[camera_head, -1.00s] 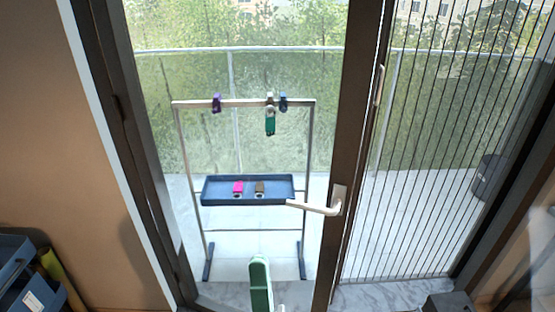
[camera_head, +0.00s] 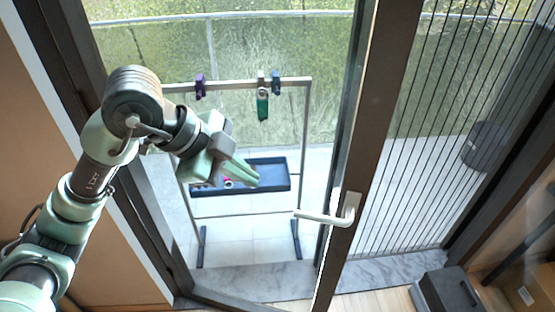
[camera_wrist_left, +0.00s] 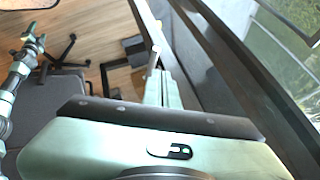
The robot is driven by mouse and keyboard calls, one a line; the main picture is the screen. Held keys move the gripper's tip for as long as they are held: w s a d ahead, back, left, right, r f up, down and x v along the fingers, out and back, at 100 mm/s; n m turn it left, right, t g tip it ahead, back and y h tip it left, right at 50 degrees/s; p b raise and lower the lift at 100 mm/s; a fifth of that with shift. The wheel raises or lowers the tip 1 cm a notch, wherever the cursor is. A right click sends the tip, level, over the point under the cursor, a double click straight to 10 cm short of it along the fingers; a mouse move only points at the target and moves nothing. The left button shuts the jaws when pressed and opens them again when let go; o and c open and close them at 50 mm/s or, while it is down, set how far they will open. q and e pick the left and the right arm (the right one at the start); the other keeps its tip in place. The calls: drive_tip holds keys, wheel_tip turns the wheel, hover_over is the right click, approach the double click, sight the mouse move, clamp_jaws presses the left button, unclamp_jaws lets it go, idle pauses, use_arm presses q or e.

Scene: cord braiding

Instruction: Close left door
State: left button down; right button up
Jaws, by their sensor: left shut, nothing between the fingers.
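The glass door has a dark frame (camera_head: 382,110) and a white lever handle (camera_head: 325,217). The handle also shows in the left wrist view (camera_wrist_left: 153,60), just beyond the fingertips. My left gripper (camera_head: 252,179) is shut and empty, pointing right in front of the glass area. In the head view its tips appear to the left of and above the handle's free end, apart from it. My left gripper also shows in the left wrist view (camera_wrist_left: 163,84). What seems to be my right gripper (camera_wrist_left: 33,40) is small at that view's left edge; its jaws are unclear.
Beyond the doorway stand a metal rack (camera_head: 305,140) with coloured clips and a blue tray (camera_head: 275,174), partly hidden by my left arm. A pleated screen (camera_head: 440,130) is on the right. A dark box (camera_head: 445,290) sits on the wooden floor.

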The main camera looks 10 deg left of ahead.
use_arm(q)
drive_tip(key=shift+n+t, duration=0.3)
drive_tip(key=shift+t, duration=0.1)
drive_tip(key=shift+w+d+f+p, duration=0.7)
drive_tip(key=shift+w+f, duration=0.45)
drive_tip(key=shift+w, duration=0.35)
drive_tip(key=shift+w+d+f+p, duration=0.55)
drive_tip(key=shift+w+f+p, duration=0.3)
drive_tip(key=shift+w+f, duration=0.5)
drive_tip(key=shift+w+d+f+p, duration=0.7)
drive_tip(key=shift+w+f, duration=0.25)
drive_tip(key=shift+w, duration=0.75)
